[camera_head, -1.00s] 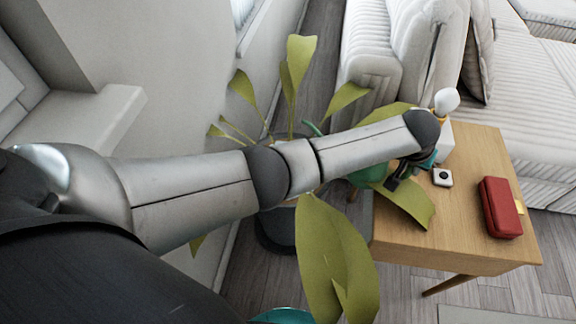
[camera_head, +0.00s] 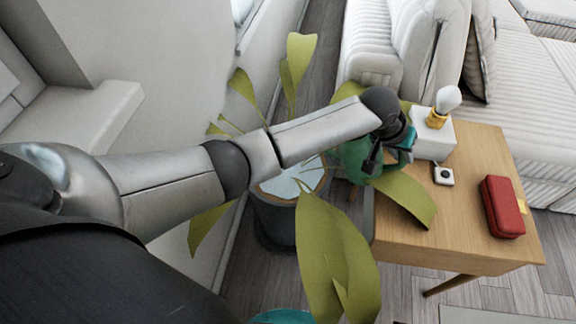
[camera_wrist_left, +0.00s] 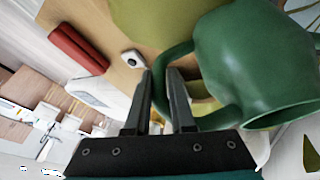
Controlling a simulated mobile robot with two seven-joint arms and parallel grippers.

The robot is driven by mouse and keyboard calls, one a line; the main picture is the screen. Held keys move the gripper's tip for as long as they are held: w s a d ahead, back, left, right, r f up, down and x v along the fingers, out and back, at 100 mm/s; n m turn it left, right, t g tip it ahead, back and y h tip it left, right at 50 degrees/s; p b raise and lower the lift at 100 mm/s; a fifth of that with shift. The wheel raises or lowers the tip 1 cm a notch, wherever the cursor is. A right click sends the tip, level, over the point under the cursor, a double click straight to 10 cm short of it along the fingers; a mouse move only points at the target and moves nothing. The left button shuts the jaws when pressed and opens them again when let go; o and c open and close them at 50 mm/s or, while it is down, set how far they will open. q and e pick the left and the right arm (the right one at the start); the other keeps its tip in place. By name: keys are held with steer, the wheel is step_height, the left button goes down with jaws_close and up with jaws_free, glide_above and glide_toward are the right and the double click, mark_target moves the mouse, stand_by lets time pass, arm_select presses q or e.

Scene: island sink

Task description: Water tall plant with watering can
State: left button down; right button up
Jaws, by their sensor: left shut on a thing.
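The tall plant has broad yellow-green leaves (camera_head: 335,250) and stands in a dark grey pot (camera_head: 272,222) on the floor; a pale bluish patch shows inside the pot. My left gripper (camera_head: 375,160) is shut on the handle of the green watering can (camera_head: 352,153), right of the pot and by the table's left edge. My forearm and the leaves hide part of the can. In the left wrist view the fingers (camera_wrist_left: 162,75) close around the handle, and the can's round body (camera_wrist_left: 255,60) lies to the right. Its spout cannot be made out clearly.
A wooden table (camera_head: 465,190) bears a red case (camera_head: 502,207), a small white device (camera_head: 443,176) and a white block (camera_head: 432,140) with a bulb-topped object. A striped sofa (camera_head: 372,70) stands behind, and a pale wall (camera_head: 170,60) is left of the plant.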

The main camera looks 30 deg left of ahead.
steer(key=shift+s+f, duration=0.1)
steer(key=shift+s, duration=0.1)
stand_by(0.7)
arm_select(q)
steer(key=shift+r, duration=0.1)
arm_select(e)
steer(key=shift+w+r, duration=0.2)
steer(key=shift+r, duration=0.1)
arm_select(q)
steer(key=shift+d+f+y+p, duration=0.25)
steer(key=shift+d+y+p, duration=0.3)
steer(key=shift+d, duration=0.35)
steer(key=d+f+y, duration=0.1)
steer(key=d+f+m+y, duration=0.1)
steer(key=y, duration=0.1)
steer(key=shift+d+f, duration=0.15)
steer(key=shift+d, duration=0.1)
arm_select(e)
steer(key=shift+s+d+f, duration=0.2)
steer(key=shift+s+f, duration=0.2)
steer(key=shift+f, duration=0.4)
